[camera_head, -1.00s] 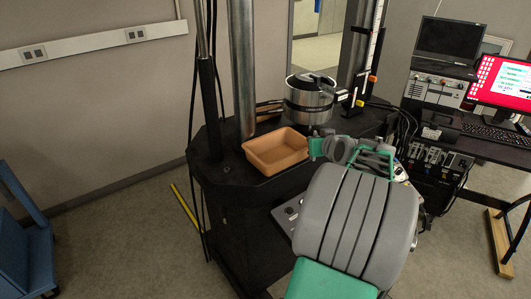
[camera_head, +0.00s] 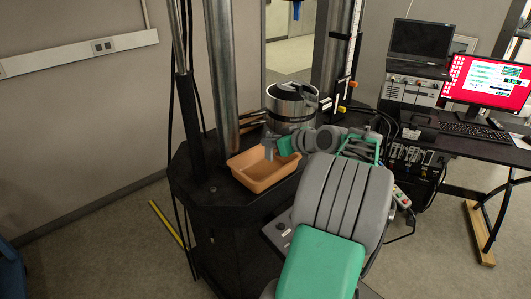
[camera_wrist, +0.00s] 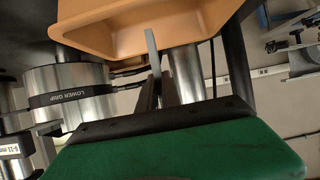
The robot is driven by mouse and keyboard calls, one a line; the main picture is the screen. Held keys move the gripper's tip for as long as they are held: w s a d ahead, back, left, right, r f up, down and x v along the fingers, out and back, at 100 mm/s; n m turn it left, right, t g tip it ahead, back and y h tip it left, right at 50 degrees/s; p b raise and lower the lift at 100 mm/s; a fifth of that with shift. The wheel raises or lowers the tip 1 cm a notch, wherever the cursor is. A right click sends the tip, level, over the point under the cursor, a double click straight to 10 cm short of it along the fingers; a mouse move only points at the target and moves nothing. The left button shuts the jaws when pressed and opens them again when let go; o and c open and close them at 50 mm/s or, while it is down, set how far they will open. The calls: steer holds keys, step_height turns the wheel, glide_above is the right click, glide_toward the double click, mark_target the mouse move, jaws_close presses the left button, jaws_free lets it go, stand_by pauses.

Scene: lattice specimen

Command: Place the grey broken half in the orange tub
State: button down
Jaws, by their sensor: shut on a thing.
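The orange tub (camera_head: 276,180) stands on the black machine base, and its rim fills the top of the wrist view (camera_wrist: 100,36). My gripper (camera_head: 269,153) is at the tub's far side in the head view, pointing down over it. In the wrist view my dark fingers (camera_wrist: 158,88) are shut on the grey broken half (camera_wrist: 152,48), a thin flat strip that sticks out beyond the fingertips. The strip overlaps the tub in that view; its exact height above the tub is unclear. In the head view the strip is too small to tell from the fingers.
A steel grip cylinder (camera_head: 291,105) marked LOWER GRIP stands just behind the tub. A tall steel column (camera_head: 221,75) rises at the tub's left. A desk with a red-screened monitor (camera_head: 487,88) is at the right.

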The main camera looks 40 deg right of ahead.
steer(key=shift+w+a+f+p, duration=0.15)
steer(key=shift+w+f+p, duration=0.1)
steer(key=shift+f, duration=0.6)
steer(key=shift+w+a+f+p, duration=0.1)
steer(key=shift+w+f, duration=0.2)
steer(key=shift+f, duration=0.6)
steer(key=shift+w+a+f+p, duration=0.15)
steer(key=shift+w+f+p, duration=0.1)
steer(key=shift+f, duration=0.6)
steer(key=shift+f, duration=0.15)
steer(key=c, duration=1.5)
jaws_free()
steer(key=shift+c, duration=0.2)
